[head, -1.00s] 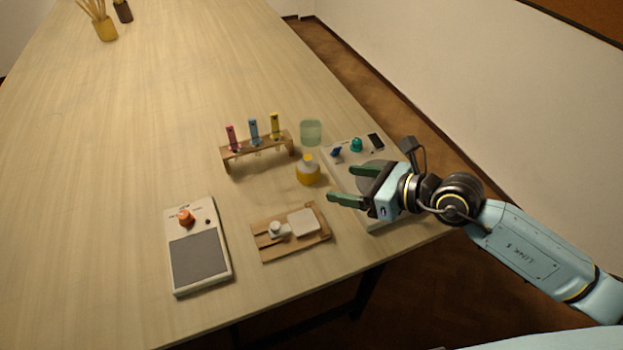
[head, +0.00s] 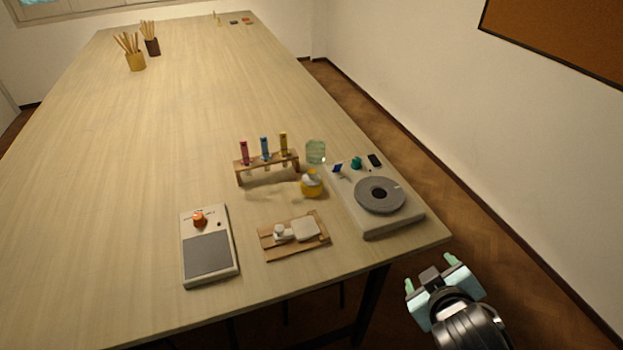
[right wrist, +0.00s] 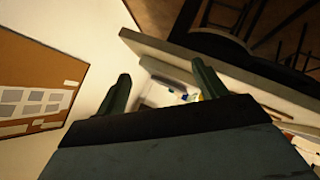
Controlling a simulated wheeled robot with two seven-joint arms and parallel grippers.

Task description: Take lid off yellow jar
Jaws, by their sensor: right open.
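The yellow jar (head: 312,189) stands on the table, just left of the white device with the grey disc. It has a pale upper part and a small yellow knob on top, so its lid appears to be on; the seam is too small to make out. My right gripper (head: 431,273) is open and empty, beyond the table's near right edge and well apart from the jar. In the right wrist view its two fingers (right wrist: 163,86) are spread, with a small yellow patch beyond them that may be the jar. My left gripper is not in view.
A wooden rack (head: 268,165) with coloured tubes and a pale green glass (head: 316,152) stand close behind the jar. The disc device (head: 370,222) is at its right. A wooden board (head: 268,243) and a grey-topped device (head: 208,254) lie nearer.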

